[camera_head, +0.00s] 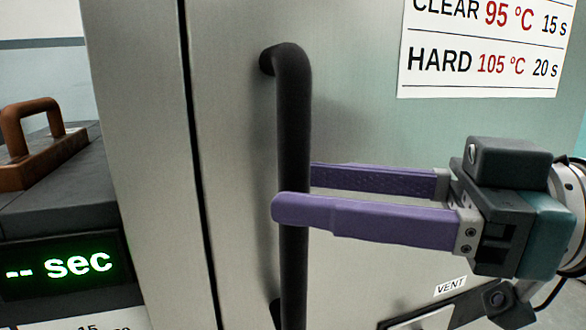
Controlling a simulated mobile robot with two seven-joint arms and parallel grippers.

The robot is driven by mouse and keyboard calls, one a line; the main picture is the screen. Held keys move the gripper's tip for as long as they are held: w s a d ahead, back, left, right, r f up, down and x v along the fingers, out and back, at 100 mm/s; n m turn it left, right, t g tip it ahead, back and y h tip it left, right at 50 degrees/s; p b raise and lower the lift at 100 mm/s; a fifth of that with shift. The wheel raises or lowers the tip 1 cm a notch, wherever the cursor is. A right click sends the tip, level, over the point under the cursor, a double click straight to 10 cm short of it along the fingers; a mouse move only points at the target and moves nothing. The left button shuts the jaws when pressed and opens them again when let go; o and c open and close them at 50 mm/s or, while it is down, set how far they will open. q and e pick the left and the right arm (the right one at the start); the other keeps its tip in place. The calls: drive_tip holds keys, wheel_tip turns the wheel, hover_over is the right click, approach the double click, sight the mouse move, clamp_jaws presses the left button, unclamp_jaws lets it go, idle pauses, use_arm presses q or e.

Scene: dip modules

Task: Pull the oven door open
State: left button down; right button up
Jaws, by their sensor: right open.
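The oven door (225,120) is a flat, pale grey metal panel that fills the middle of the head view. It sits flush, with a narrow dark seam along its left side. A black vertical bar handle (293,140) curves into the door at its top. My right gripper (290,190) comes in from the right with two long purple fingers. It is open, one finger passing in front of the handle and the other reaching up to its right side. Whether either finger touches the bar, I cannot tell. My left gripper is not in view.
A white sign (485,50) with temperatures and times is on the panel at upper right. A VENT label (450,287) is below my gripper. At left stand a dark box with a green "-- sec" display (60,265) and a brown handled block (40,150).

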drive_tip(key=shift+x, duration=1.3)
clamp_jaws()
idle(0.5)
